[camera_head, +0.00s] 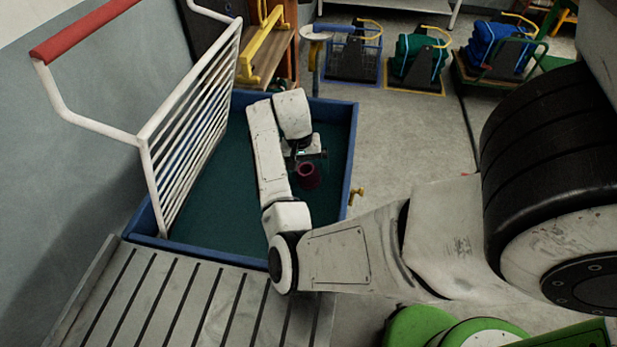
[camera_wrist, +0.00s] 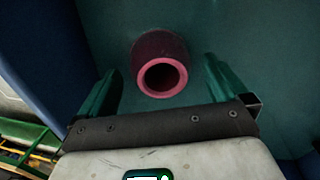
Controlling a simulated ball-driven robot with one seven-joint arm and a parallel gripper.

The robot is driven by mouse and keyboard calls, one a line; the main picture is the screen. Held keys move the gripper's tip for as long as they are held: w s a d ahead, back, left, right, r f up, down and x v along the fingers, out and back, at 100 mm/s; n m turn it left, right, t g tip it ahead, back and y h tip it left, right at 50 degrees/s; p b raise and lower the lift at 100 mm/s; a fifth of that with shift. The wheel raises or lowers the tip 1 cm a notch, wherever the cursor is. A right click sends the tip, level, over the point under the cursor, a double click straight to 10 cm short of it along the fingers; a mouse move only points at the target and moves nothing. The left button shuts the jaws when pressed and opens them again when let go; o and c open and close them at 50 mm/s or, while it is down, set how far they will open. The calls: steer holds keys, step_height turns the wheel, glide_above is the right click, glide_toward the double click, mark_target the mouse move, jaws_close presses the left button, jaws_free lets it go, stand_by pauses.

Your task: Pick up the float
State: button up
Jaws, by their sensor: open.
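The float (camera_head: 308,175) is a dark red, hollow cylinder in the blue-rimmed tub, beside my gripper in the head view. In the wrist view the float (camera_wrist: 160,66) shows its pink ring end and dark hole towards the camera. My gripper (camera_wrist: 160,88) is open, with one green finger to the left of the float and one to the right. There is a gap between each finger and the float, and nothing is held. In the head view my gripper (camera_head: 303,154) is partly hidden by my own arm.
The tub (camera_head: 349,165) has a raised blue rim and a dark green floor. A white rack with a red handle (camera_head: 85,30) stands along its left side. A slatted grey platform (camera_head: 190,300) lies in front.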

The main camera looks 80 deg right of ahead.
steer(key=f, duration=0.4)
steer(key=shift+s+d+f, duration=0.1)
steer(key=shift+s+d, duration=0.1)
steer(key=shift+s, duration=0.05)
steer(key=c, duration=1)
